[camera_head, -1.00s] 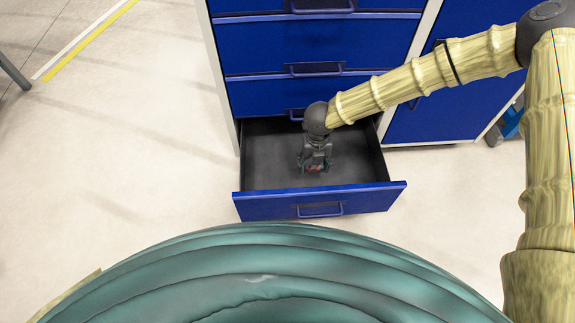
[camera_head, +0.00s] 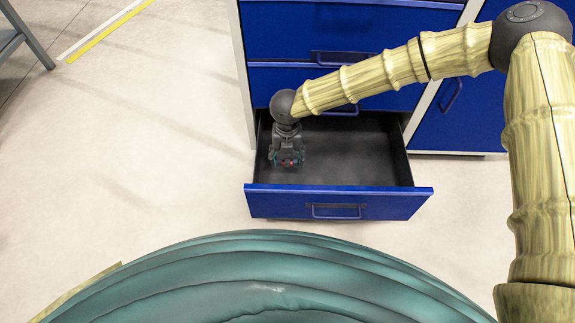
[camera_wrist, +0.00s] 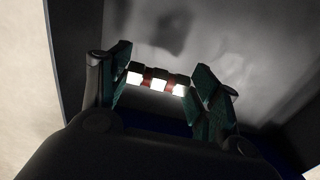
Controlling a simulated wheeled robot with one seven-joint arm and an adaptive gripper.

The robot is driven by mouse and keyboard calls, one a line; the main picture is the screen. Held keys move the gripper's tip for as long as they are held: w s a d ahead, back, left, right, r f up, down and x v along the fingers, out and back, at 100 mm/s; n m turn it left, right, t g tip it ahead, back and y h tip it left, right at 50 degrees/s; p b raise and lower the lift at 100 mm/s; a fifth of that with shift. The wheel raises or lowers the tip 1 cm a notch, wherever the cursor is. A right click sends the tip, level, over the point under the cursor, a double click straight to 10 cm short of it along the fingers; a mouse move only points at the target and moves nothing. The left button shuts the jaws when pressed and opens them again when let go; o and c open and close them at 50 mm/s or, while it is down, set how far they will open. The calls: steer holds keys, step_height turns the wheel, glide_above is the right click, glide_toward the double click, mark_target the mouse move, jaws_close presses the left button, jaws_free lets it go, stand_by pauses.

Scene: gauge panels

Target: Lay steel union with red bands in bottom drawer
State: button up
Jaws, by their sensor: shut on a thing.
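The bottom drawer (camera_head: 360,160) is pulled open, with a blue front and a dark grey inside. My gripper (camera_head: 287,162) is at the left part of the drawer, pointing down. It is shut on the steel union with red bands (camera_wrist: 156,82), which spans between the two teal fingers in the wrist view. In the head view the union shows only as a small reddish spot between the fingertips. The drawer floor (camera_wrist: 215,45) lies beyond the union in the wrist view. I cannot tell whether the union touches the floor.
The blue cabinet (camera_head: 330,30) with closed drawers stands behind the open drawer. A blue door (camera_head: 455,110) is to its right. The right part of the drawer is empty. Light floor (camera_head: 130,160) lies clear to the left.

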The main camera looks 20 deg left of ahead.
mark_target(288, 164)
step_height(288, 164, down, 4)
steer(key=shift+r+b, duration=0.15)
steer(key=shift+b, duration=1.1)
steer(key=shift+f+p, duration=0.55)
steer(key=shift+p, duration=0.05)
steer(key=o, duration=1)
steer(key=shift+r+b, duration=0.15)
steer(key=shift+b, duration=0.15)
steer(key=shift+r+b, duration=0.2)
steer(key=shift+b, duration=0.1)
step_height(288, 164, up, 12)
steer(key=p, duration=0.6)
steer(key=shift+r, duration=0.25)
